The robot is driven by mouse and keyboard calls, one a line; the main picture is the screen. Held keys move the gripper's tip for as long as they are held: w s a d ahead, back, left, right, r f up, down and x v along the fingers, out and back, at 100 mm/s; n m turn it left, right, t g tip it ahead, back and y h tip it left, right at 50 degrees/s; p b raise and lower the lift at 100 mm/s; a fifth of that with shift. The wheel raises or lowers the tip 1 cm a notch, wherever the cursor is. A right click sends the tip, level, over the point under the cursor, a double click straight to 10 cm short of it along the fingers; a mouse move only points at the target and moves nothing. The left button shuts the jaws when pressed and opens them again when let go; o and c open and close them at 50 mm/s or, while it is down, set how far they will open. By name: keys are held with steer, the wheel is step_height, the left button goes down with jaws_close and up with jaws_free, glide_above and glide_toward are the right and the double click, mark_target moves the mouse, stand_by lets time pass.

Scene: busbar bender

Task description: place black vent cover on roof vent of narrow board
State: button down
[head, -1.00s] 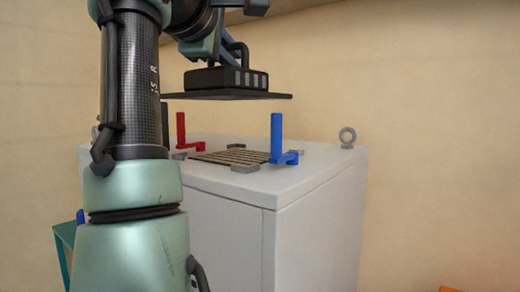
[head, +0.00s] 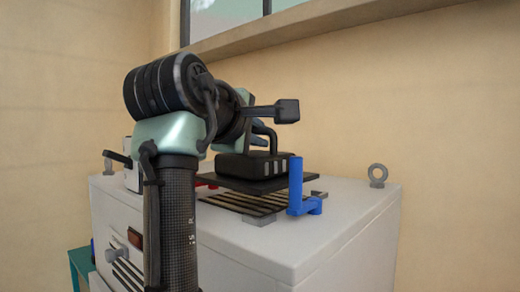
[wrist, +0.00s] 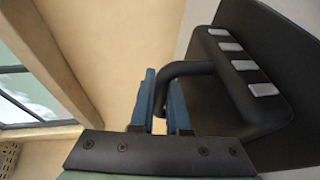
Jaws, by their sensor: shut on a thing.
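The black vent cover (head: 270,184) is a flat dark plate with a raised block and a handle on top. It hangs roughly level a little above the slatted roof vent (head: 240,204) of the grey cabinet (head: 300,235), covering part of the vent from view. Whether any edge touches cannot be told. My gripper (wrist: 162,100) is shut on the cover's handle. In the wrist view the blue fingers are around the handle, and the cover (wrist: 290,60) with its light patches fills the right side. The gripper's fingertips are largely hidden in the head view.
A blue upright handle (head: 296,185) stands close to the cover's right edge. A red part (head: 207,180) shows at its left. Grey corner blocks (head: 259,219) edge the vent. Lifting eyes (head: 378,175) stand at the roof's corners. A window sill (head: 330,22) runs above.

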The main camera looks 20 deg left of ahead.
mark_target(253, 153)
steer(key=shift+f+p, duration=0.4)
steer(key=shift+f, duration=1.05)
steer(key=shift+f, duration=0.15)
steer(key=c, duration=0.9)
jaws_free()
steer(key=shift+s+b, duration=0.3)
steer(key=shift+b, duration=0.1)
steer(key=s+b, duration=0.2)
steer(key=s, duration=0.1)
steer(key=s+r+b, duration=0.1)
steer(key=s+b, duration=0.1)
steer(key=s, duration=0.1)
steer(key=s+r+b, duration=0.1)
steer(key=s+b, duration=0.1)
steer(key=s, duration=0.2)
steer(key=shift+s, duration=0.1)
steer(key=shift+s+r+b, duration=0.3)
steer(key=shift+s, duration=0.2)
